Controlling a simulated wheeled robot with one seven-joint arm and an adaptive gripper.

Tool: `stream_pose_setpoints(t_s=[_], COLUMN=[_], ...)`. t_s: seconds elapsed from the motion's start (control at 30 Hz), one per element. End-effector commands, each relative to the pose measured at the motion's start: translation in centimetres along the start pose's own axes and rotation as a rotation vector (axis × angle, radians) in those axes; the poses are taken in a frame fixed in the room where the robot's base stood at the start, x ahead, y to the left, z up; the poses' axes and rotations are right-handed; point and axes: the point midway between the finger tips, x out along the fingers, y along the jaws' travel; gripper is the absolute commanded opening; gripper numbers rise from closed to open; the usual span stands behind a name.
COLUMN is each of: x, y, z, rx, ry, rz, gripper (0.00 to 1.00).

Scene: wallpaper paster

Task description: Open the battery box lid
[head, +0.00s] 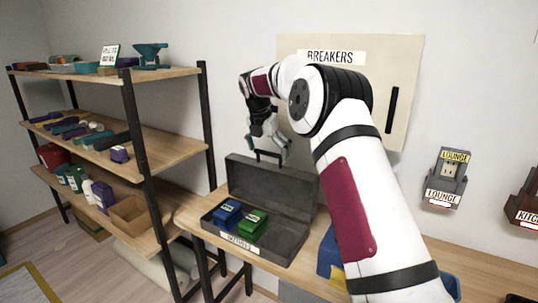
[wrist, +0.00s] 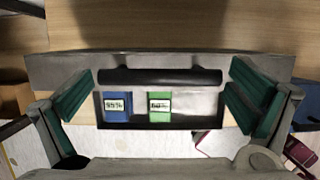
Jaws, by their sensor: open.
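The dark grey battery box (head: 273,254) stands on the workbench. Its lid (head: 270,186) is raised and stands roughly upright at the back of the box. The lid's black handle (head: 268,153) is at its top edge and shows as a dark bar in the wrist view (wrist: 160,76). A blue battery (head: 228,212) and a green battery (head: 253,222) lie inside; the wrist view shows their percentage labels. My gripper (head: 268,138) is just above the handle. Its teal-padded fingers (wrist: 160,98) are wide apart, with the handle seen between them and no visible grip on it.
A shelf rack (head: 150,140) with many small items stands at the left. A "BREAKERS" panel (head: 410,85) is on the wall behind my arm. A "LOUNGE" holder (head: 445,180) hangs to the right. A blue object (head: 326,252) is beside the box, partly hidden by my arm.

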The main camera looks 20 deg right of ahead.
Motion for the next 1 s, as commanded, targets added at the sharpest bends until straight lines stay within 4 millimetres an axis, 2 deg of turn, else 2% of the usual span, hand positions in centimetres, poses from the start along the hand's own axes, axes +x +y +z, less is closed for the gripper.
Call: stream_pose_setpoints(t_s=[0.3,0.5,0.7,1.0], x=[-6.5,-9.4,-10.7,-10.7], y=[0.1,0.1,0.1,0.0], z=[0.0,0.1,0.0,0.0], rx=[0.0,0.0,0.0,0.0], ry=[-0.004,-0.003,-0.002,-0.002], rz=[0.004,0.004,0.003,0.002], gripper=[1.0,1.0,1.0,1.0])
